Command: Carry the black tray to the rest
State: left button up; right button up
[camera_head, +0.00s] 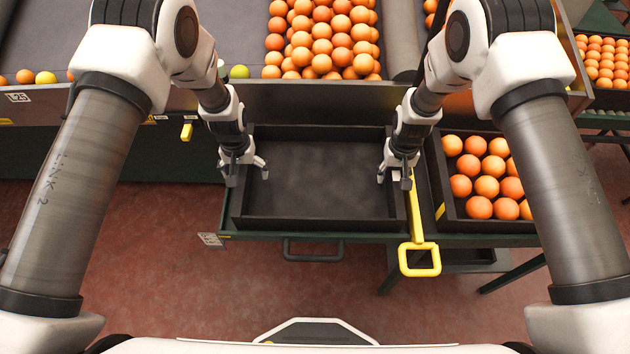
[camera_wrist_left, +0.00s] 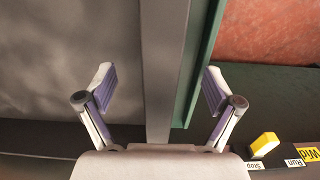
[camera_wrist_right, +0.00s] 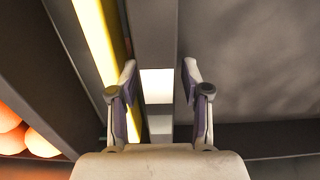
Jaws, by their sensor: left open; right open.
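The black tray (camera_head: 315,223) is empty and sits on a green-edged stand in the middle of the head view. My left gripper (camera_head: 247,171) is open at the tray's left wall. In the left wrist view its fingers (camera_wrist_left: 158,90) stand on either side of that wall (camera_wrist_left: 166,60), apart from it. My right gripper (camera_head: 398,172) is open at the tray's right wall. In the right wrist view its fingers (camera_wrist_right: 158,88) stand on either side of the right wall (camera_wrist_right: 155,35). I cannot tell whether they touch it. No spot marked as the rest is clearly identifiable.
A yellow-handled bar (camera_head: 418,258) runs close along the tray's right side. A second black tray (camera_head: 440,205) with several oranges stands right of it. A conveyor with piled oranges (camera_head: 322,40) lies behind. A dark handle (camera_head: 312,250) is below the tray's front. Red floor (camera_head: 160,270) is clear at front left.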

pick_arm(q)
notch_tip(320, 180, up, 12)
jog(key=shift+f, duration=0.25)
jog(key=shift+r, duration=0.2)
pick_arm(e)
jog(key=shift+r, duration=0.1)
notch_tip(320, 180, up, 12)
jog(key=shift+f, duration=0.1)
